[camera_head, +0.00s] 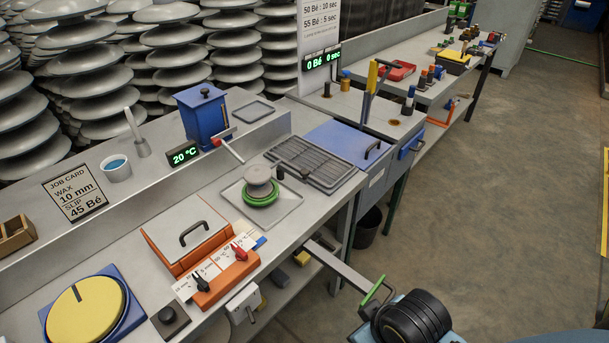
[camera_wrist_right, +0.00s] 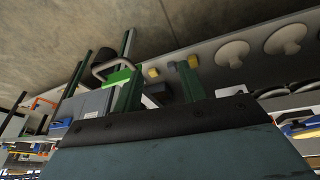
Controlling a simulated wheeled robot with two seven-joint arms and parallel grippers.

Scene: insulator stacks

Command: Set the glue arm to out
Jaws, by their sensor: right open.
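A thin arm with a red block (camera_head: 217,142) reaches from the blue pot (camera_head: 205,117) toward the small grey and green piece (camera_head: 260,186) on its tray. A flat grey bar (camera_head: 342,268) with a bright green end (camera_head: 373,290) stands out in front of the bench, low down. I cannot tell for sure which is the glue arm. My right gripper (camera_wrist_right: 160,78) is open, with nothing visible between its fingers. A bright green piece (camera_wrist_right: 118,77) shows beside its left finger; I cannot tell if they touch. My left gripper is out of view.
The bench carries an orange box (camera_head: 188,235) with knobs, a yellow disc (camera_head: 86,309) and a slatted rack (camera_head: 310,160). A blue-lidded tank (camera_head: 345,143) stands farther right. Yellow blocks (camera_head: 302,257) lie under the bench. The floor (camera_head: 490,220) at right is clear.

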